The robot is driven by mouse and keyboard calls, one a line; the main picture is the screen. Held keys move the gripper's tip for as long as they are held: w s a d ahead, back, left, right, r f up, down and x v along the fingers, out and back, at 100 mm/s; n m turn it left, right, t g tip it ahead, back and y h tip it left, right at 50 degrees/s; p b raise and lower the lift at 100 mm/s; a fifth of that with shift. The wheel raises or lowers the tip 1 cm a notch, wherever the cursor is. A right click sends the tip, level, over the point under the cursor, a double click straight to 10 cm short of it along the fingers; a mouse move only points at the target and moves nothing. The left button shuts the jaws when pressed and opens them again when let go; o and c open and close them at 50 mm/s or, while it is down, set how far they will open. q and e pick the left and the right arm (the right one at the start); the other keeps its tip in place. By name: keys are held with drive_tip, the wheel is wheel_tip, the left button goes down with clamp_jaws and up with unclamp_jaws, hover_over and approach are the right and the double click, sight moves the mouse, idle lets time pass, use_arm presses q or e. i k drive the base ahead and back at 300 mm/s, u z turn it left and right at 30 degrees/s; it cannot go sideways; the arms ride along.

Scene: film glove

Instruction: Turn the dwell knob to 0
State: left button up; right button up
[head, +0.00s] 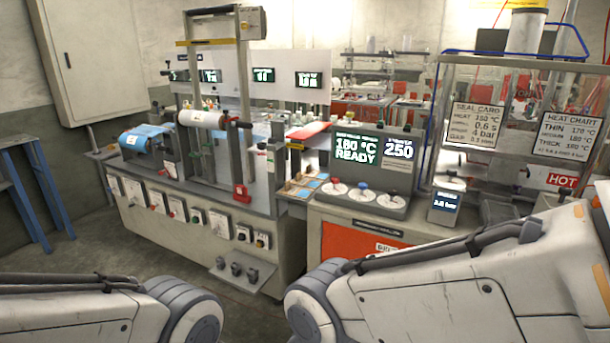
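A dark control console (352,204) stands on the bench right of centre. The console's large screen (356,148) reads about 180 °C READY; a smaller screen (399,149) reads 250. Only my arm links show at the bottom; neither gripper is in view.
A seal card (475,125) and a heat chart (568,136) hang on the clear-walled press at right. A small pressure display (445,202) stands beside the console. A film machine with a white roll (201,119) and blue roll (144,137) fills the left. Floor is clear at lower left.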

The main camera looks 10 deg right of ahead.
sight(362, 186)
drive_tip(key=u, duration=0.4)
drive_tip(key=i, duration=1.45)
drive_tip(key=z, duration=0.7)
drive_tip(key=i, duration=0.45)
drive_tip(key=z, duration=0.4)
